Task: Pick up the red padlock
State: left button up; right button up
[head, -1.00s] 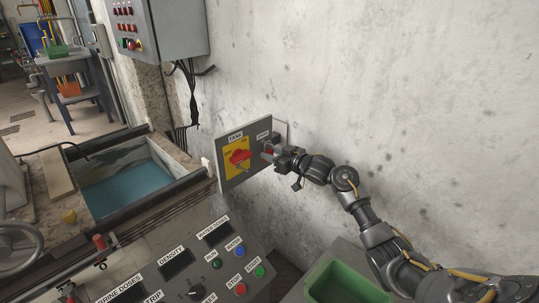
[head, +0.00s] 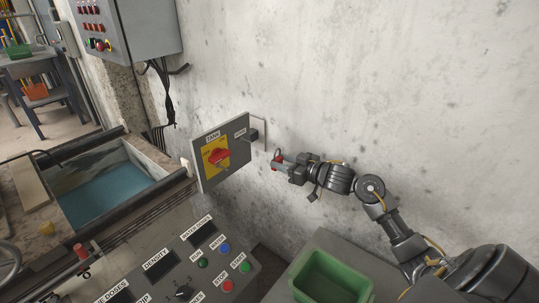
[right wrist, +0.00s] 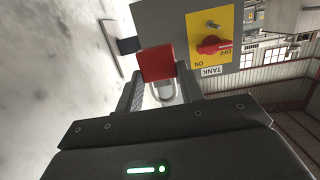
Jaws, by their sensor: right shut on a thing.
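The red padlock (head: 276,160) is between the fingers of my right gripper (head: 288,166), held off to the right of the grey switch panel (head: 240,160). In the right wrist view, the padlock's red body (right wrist: 157,63) sits at the fingertips, with its pale shackle pointing back toward the gripper (right wrist: 155,88). The gripper is shut on it. The panel carries a red rotary switch (head: 219,157) on a yellow plate. A dark peg or hook (head: 253,134) sticks out by the panel's right edge and is empty. My left gripper is not in view.
A green bin (head: 331,280) stands on a grey surface below my right arm. A control console (head: 190,270) with buttons lies at lower middle, beside a tank of blue water (head: 95,185). Bare wall is behind my right arm.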

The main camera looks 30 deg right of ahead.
aim_at(280, 161)
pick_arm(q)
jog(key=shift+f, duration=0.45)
pick_arm(e)
jog(key=shift+f+v, duration=0.15)
jog(key=shift+v, duration=0.95)
jog(key=shift+f+v, duration=0.2)
jog(key=shift+v, duration=0.9)
pick_arm(q)
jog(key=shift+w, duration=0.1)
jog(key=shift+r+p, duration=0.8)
jog(key=shift+p, duration=0.2)
pick_arm(e)
jog(key=shift+s+r, duration=0.1)
jog(key=shift+r, duration=0.35)
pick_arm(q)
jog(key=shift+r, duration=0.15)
pick_arm(e)
jog(key=shift+s+d, duration=0.1)
jog(key=shift+s, duration=0.05)
